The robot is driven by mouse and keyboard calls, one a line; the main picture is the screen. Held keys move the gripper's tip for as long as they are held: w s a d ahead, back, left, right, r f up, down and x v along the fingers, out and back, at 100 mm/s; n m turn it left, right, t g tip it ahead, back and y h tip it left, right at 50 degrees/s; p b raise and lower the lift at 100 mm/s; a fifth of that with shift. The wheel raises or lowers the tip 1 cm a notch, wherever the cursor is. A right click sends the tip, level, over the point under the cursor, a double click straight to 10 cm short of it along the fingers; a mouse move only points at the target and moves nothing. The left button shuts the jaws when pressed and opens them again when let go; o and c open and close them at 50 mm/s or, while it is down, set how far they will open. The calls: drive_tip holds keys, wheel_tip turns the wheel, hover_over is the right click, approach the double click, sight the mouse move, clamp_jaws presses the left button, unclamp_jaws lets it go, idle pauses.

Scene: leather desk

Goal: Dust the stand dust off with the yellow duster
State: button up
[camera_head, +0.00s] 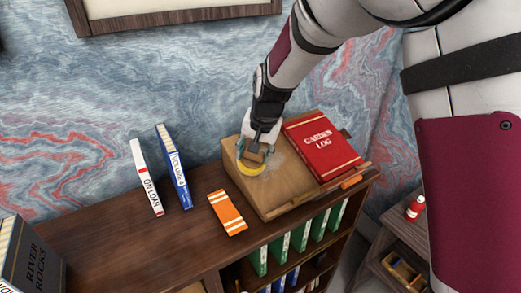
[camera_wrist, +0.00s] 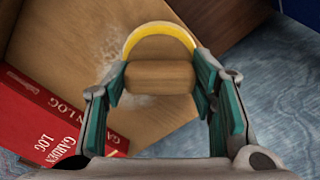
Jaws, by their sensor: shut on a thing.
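My gripper (camera_head: 257,146) is low over the wooden stand (camera_head: 271,202) and shut on the wooden block handle of the yellow duster (camera_head: 250,168). In the wrist view the handle lies between the two teal fingers of my gripper (camera_wrist: 157,78), and the duster's yellow rim (camera_wrist: 160,33) shows as an arc beyond it. The duster appears to touch the stand's top. Pale grey dust (camera_head: 274,158) lies on the stand just right of the duster; it also shows as whitish smears beside the duster in the wrist view (camera_wrist: 142,105).
A red Garden Log book (camera_head: 322,147) lies on the stand's right part. An orange book (camera_head: 227,212) lies left of the stand. The desk's left middle (camera_head: 120,245) is clear.

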drive_tip(key=shift+f, duration=0.15)
